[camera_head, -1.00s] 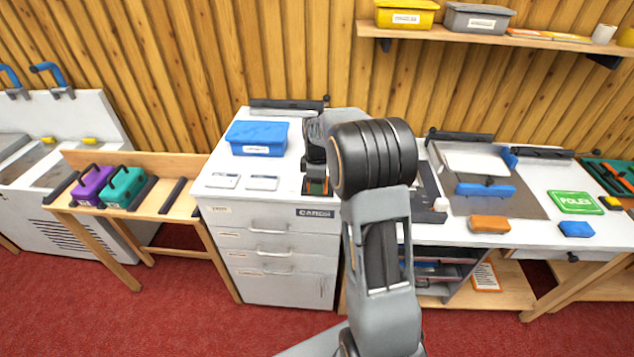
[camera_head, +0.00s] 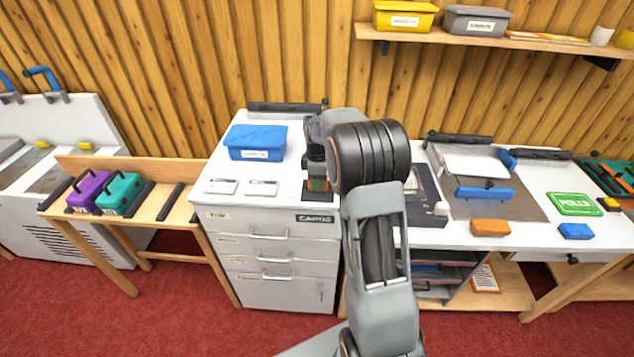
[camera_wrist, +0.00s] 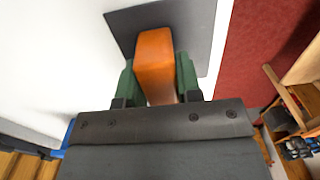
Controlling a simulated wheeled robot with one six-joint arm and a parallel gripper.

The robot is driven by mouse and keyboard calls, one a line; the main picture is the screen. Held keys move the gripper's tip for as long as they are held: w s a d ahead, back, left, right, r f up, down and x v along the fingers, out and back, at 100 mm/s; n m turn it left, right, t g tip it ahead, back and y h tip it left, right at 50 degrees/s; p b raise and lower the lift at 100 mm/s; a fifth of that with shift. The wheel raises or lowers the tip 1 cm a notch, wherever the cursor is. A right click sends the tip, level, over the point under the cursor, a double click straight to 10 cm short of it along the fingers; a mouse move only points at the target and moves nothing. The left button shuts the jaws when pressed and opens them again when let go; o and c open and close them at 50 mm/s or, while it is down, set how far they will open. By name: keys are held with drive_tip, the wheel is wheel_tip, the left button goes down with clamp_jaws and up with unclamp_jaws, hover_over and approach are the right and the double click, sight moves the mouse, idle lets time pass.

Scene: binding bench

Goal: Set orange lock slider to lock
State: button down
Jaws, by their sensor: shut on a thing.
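The orange lock slider (camera_wrist: 156,65) shows in the wrist view as a rounded orange block over a dark grey plate (camera_wrist: 195,25). My gripper (camera_wrist: 158,82) has one green finger on each side of it and is shut on it. In the head view my gripper (camera_head: 317,184) is low over the white cabinet top, left of my arm. Only a little orange shows between its fingers there. The slider's markings and its lock position cannot be read.
A blue bin (camera_head: 257,142) and two white labelled cards lie left of my gripper on the white top. A dark device (camera_head: 428,197) is to the right, partly behind my arm. An orange block (camera_head: 490,228) and a blue block (camera_head: 576,231) lie farther right.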

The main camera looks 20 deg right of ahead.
drive_tip(key=shift+w+r, duration=0.15)
drive_tip(key=shift+w, duration=0.05)
drive_tip(key=c, duration=1)
unclamp_jaws()
drive_tip(key=shift+w+d, duration=0.1)
drive_tip(key=shift+w, duration=0.05)
drive_tip(key=shift+o, duration=1)
wheel_tip(320, 180, up, 14)
drive_tip(key=shift+b, duration=0.35)
drive_tip(key=shift+f, duration=0.2)
